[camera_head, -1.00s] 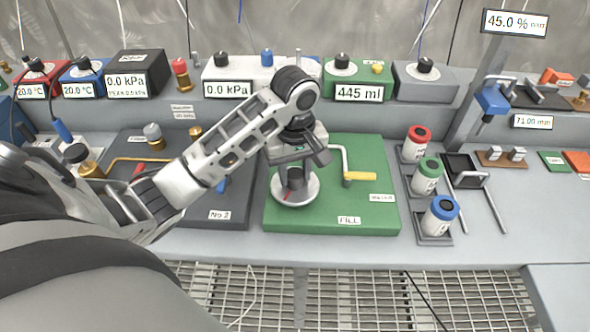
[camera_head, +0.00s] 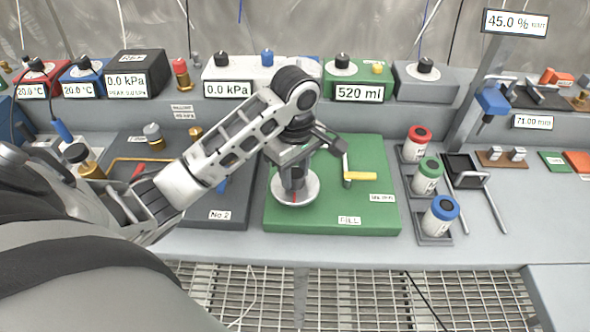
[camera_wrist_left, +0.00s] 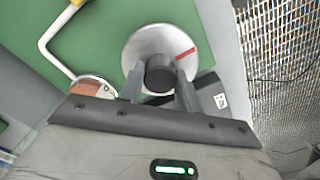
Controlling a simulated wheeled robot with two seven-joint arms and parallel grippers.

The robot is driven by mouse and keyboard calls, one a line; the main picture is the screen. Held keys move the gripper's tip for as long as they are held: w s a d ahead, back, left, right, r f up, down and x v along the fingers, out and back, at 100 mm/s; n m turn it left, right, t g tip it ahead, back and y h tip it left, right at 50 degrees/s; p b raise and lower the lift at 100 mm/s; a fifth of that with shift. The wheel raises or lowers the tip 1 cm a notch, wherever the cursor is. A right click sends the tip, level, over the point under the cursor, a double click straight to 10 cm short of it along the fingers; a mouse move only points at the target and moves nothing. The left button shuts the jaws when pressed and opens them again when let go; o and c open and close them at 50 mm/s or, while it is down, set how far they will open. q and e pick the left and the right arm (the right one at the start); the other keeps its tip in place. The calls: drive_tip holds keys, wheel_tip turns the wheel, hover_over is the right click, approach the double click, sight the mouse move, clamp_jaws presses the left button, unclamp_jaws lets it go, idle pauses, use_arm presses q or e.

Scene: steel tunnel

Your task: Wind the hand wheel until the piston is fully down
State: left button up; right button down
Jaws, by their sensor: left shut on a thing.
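A round pale wheel (camera_head: 309,194) with a red mark on its face and a dark hub sits on the green plate (camera_head: 375,215) labelled FILL. My left gripper (camera_head: 293,178) comes down over it from above and is shut on the hub. In the left wrist view, its two fingers flank the dark hub (camera_wrist_left: 160,73), and the wheel's disc (camera_wrist_left: 140,50) and red mark show around it. The green display (camera_head: 360,93) reads 520 ml. My gripper hides part of the wheel. I cannot make out a piston. My right gripper is out of view.
Three canisters with red, green and blue (camera_head: 444,210) tops stand further right. The bench front (camera_head: 330,250) is clear.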

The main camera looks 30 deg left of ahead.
sight(295, 173)
use_arm(q)
drive_tip(key=shift+r, duration=0.1)
drive_tip(key=o, duration=1)
drive_tip(key=shift+c, duration=0.2)
wheel_tip(295, 173, up, 16)
